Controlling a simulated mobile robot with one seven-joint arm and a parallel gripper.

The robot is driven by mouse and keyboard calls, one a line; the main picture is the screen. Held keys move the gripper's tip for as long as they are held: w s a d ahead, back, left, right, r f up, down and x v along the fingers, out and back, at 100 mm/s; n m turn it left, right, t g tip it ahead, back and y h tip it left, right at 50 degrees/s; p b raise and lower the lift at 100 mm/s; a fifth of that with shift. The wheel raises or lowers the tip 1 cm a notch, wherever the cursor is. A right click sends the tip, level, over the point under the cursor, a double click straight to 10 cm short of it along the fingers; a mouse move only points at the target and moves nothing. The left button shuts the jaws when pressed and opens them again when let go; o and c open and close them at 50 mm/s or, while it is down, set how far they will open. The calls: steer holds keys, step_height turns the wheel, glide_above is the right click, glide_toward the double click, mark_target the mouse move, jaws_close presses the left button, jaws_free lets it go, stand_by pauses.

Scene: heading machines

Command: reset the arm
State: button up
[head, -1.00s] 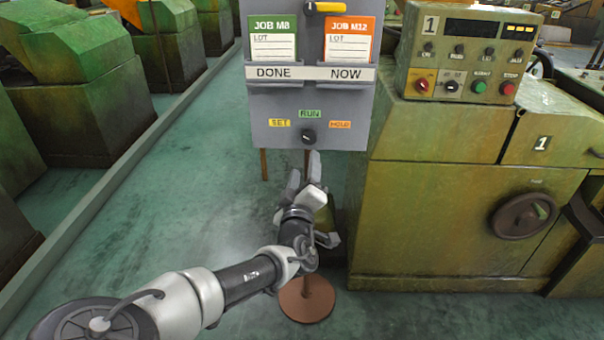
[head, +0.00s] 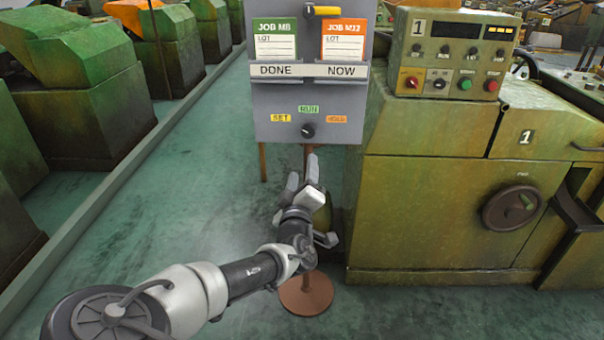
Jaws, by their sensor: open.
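My arm reaches from the lower left toward the middle of the head view. My gripper (head: 302,180) is open and empty, its fingers pointing up and away from me. It is in front of the stand's post, below the grey job board (head: 306,100), and appears apart from it. The board carries a green JOB M8 card (head: 275,40) over DONE and an orange JOB M12 card (head: 343,40) over NOW. Below them is a black knob (head: 307,130) among SET, RUN and HOLD labels.
A green machine marked 1 (head: 430,215) stands close on the right, with a handwheel (head: 511,208) and a control box (head: 452,55). The board's round brown base (head: 306,294) is on the floor below my gripper. Open green floor (head: 190,200) lies left of the board, up to a low kerb.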

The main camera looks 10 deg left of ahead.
steer(key=d+f+m+g+h, duration=0.3)
steer(key=d+f+m, duration=0.1)
steer(key=d, duration=0.3)
steer(key=d+f+m+g+h, duration=0.2)
steer(key=d+f+m+g, duration=0.15)
steer(key=d, duration=0.45)
steer(key=s+d+m+g+y, duration=0.1)
steer(key=s+d+m+g, duration=0.25)
steer(key=s, duration=0.25)
steer(key=s+d+r+g, duration=0.1)
steer(key=s+d+r, duration=0.3)
steer(key=s+r, duration=0.3)
steer(key=s+d+r+m+g, duration=0.1)
steer(key=s+d+r, duration=0.35)
steer(key=s, duration=0.55)
steer(key=s+d+r+g, duration=0.1)
steer(key=s+d+r, duration=0.3)
steer(key=s+r, duration=0.35)
step_height(320, 180, up, 22)
steer(key=p, duration=2.2)
steer(key=shift+s+f+y, duration=0.2)
steer(key=shift+s+y, duration=0.2)
steer(key=shift+s, duration=0.05)
steer(key=shift+a, duration=0.1)
